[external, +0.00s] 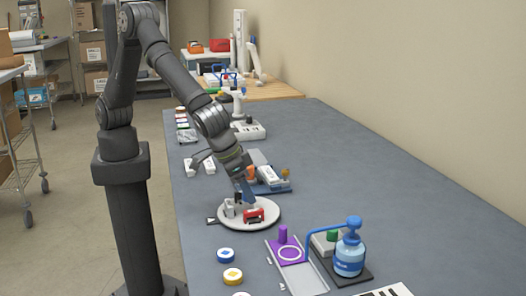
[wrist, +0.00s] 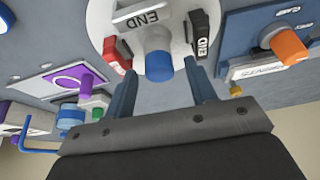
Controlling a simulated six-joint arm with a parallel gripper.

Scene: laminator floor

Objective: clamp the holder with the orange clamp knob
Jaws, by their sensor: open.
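The orange clamp knob (wrist: 290,46) shows at the right of the wrist view, on a blue fixture (wrist: 240,38). In the external view the knob (external: 250,173) is partly behind my wrist. The likely holder is a pale labelled block (wrist: 262,68) beside the knob; it also shows in the external view (external: 269,175). My gripper (wrist: 160,68) is open, its two blue fingers on either side of a blue knob (wrist: 158,64) on a white round plate (external: 262,222). I cannot tell whether the fingers touch that knob. The orange knob is outside the fingers.
A purple post fixture (external: 283,236) and a blue pump bottle (external: 349,256) stand nearer the camera. Round blue and yellow pieces lie at the front left. The table's right side is clear.

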